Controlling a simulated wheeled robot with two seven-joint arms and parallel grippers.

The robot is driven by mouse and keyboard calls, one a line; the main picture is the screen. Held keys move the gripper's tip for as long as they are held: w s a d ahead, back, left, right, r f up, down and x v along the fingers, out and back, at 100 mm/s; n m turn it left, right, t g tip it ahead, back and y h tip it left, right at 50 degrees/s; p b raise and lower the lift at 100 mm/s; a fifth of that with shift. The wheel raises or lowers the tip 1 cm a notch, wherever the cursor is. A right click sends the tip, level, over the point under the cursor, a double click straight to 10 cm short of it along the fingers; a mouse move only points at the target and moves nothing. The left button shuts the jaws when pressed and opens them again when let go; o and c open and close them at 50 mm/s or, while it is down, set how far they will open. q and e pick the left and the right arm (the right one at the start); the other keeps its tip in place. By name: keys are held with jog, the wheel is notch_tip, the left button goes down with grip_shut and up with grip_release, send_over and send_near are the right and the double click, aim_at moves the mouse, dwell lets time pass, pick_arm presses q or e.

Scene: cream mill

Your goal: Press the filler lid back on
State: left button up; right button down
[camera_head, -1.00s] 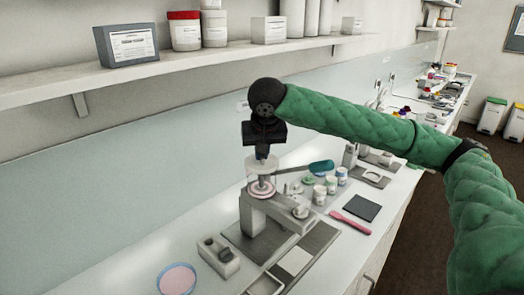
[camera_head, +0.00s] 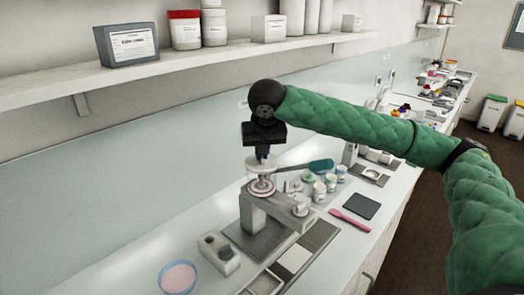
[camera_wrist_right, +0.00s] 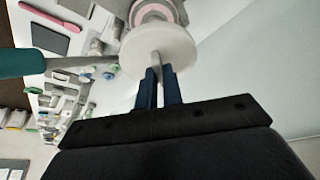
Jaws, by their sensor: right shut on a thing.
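The filler (camera_head: 262,188), a small pale cup with a pink band, stands on a grey bench machine (camera_head: 265,212). The round white filler lid shows clearly in the right wrist view (camera_wrist_right: 178,55); its upright knob is between the blue fingers. My right gripper (camera_wrist_right: 158,75) is shut on that knob. In the head view the right gripper (camera_head: 262,155) points straight down over the filler, with the lid at the filler's top. Whether the lid touches the rim all round cannot be told. My left gripper is not in view.
Several small jars (camera_head: 319,191), a pink spatula (camera_head: 350,220) and a dark square pad (camera_head: 361,207) lie to the right. A pink-filled dish (camera_head: 177,278) is front left.

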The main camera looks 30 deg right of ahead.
jog(key=shift+f+p, duration=0.15)
jog(key=shift+p, duration=0.3)
dwell(0.6)
jog(key=c, duration=1)
grip_release()
jog(key=shift+r+p, duration=2.3)
jog(key=shift+p, duration=0.05)
